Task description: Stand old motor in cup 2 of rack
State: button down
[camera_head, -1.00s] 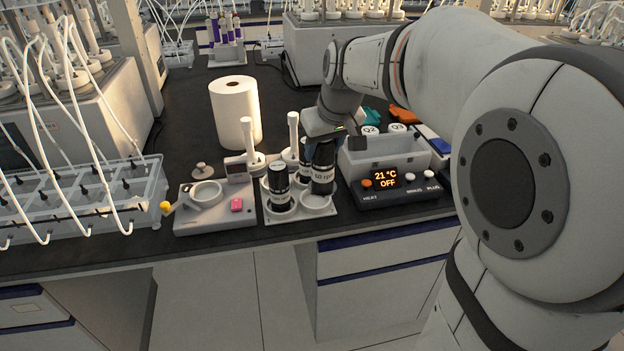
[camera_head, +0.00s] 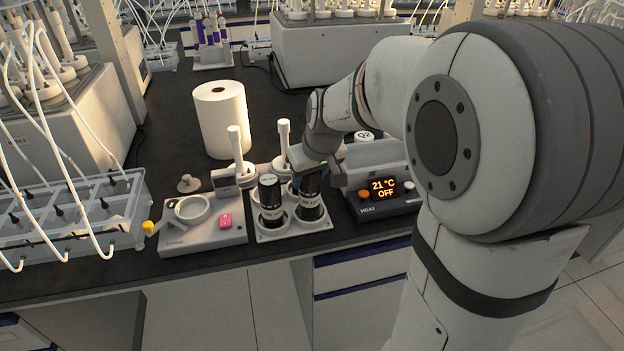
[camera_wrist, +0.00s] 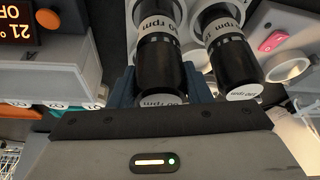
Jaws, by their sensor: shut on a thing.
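The motor in my gripper is a black cylinder (camera_head: 310,205) with a white rpm label. My gripper (camera_head: 316,168) is shut on its upper part, with blue fingers on either side in the wrist view (camera_wrist: 160,85). The held motor stands about upright, its lower end in the front right cup of the white rack (camera_head: 290,233). Whether it touches the cup floor is hidden. A second black motor (camera_head: 270,203) stands in the front left cup and shows beside the held one in the wrist view (camera_wrist: 230,60). The rear cups are mostly hidden.
A grey device with a pink button (camera_head: 225,221) stands left of the rack. A heater box reading 21 °C OFF (camera_head: 384,188) is close on the right. White upright posts (camera_head: 237,150) and a paper roll (camera_head: 221,120) stand behind.

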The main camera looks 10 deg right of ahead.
jog(key=shift+f, duration=0.55)
jog(key=shift+f, duration=0.2)
jog(key=c, duration=0.7)
grip_release()
jog(key=shift+c, duration=0.2)
jog(key=shift+r, duration=0.1)
